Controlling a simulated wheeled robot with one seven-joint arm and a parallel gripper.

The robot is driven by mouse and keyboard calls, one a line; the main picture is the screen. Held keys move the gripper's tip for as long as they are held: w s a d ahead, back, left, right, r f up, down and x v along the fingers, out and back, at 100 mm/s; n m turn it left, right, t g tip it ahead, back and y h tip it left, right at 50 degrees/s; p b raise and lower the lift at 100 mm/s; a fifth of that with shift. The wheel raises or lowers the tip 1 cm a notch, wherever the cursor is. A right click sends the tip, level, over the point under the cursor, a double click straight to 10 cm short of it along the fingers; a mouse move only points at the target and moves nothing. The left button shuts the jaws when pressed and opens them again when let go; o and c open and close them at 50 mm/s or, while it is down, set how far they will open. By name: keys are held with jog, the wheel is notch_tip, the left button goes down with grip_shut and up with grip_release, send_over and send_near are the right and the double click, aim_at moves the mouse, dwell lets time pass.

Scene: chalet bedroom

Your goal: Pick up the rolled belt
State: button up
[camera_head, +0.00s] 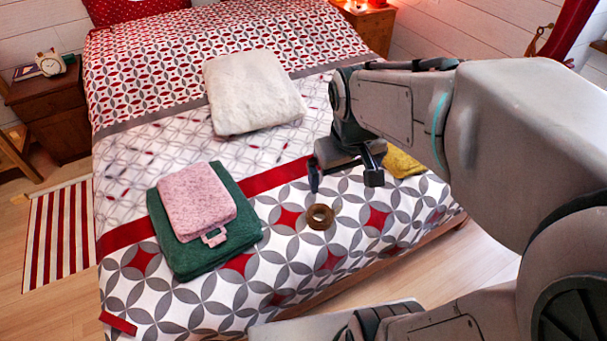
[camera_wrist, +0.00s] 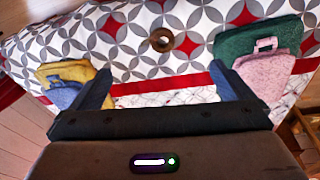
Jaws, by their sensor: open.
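The rolled belt (camera_head: 320,217) is a small brown ring lying on the patterned bedspread near the foot of the bed. It also shows in the wrist view (camera_wrist: 161,40), beyond the fingertips and roughly midway between them. My gripper (camera_head: 343,181) is open and empty above the bed, a little behind and to the right of the belt in the head view. In the wrist view its two dark fingers (camera_wrist: 161,82) are spread wide. Nothing hides the belt.
A pink folded cloth (camera_head: 197,200) lies on a green one (camera_head: 247,238) left of the belt. A yellow cloth (camera_head: 403,163) lies right of my gripper. A white pillow (camera_head: 254,91) lies farther back. The bedspread around the belt is clear.

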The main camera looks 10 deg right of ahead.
jog(key=w+f+n+g+b, duration=0.1)
jog(key=w+f+n+b, duration=0.2)
jog(key=w+f+b, duration=0.6)
jog(key=w+f+n+g+b, duration=0.1)
jog(key=w+f+n+b, duration=0.15)
jog(key=w+f, duration=0.7)
jog(key=b, duration=0.2)
send_over(320, 214)
jog(key=s, duration=0.1)
jog(key=f, duration=1.1)
jog(key=shift+a, duration=0.3)
jog(key=shift+s+d+f+b, duration=0.1)
jog(key=shift+f+b, duration=0.75)
jog(key=shift+f, duration=2.2)
jog(key=shift+r, duration=0.1)
jog(key=c, duration=1.1)
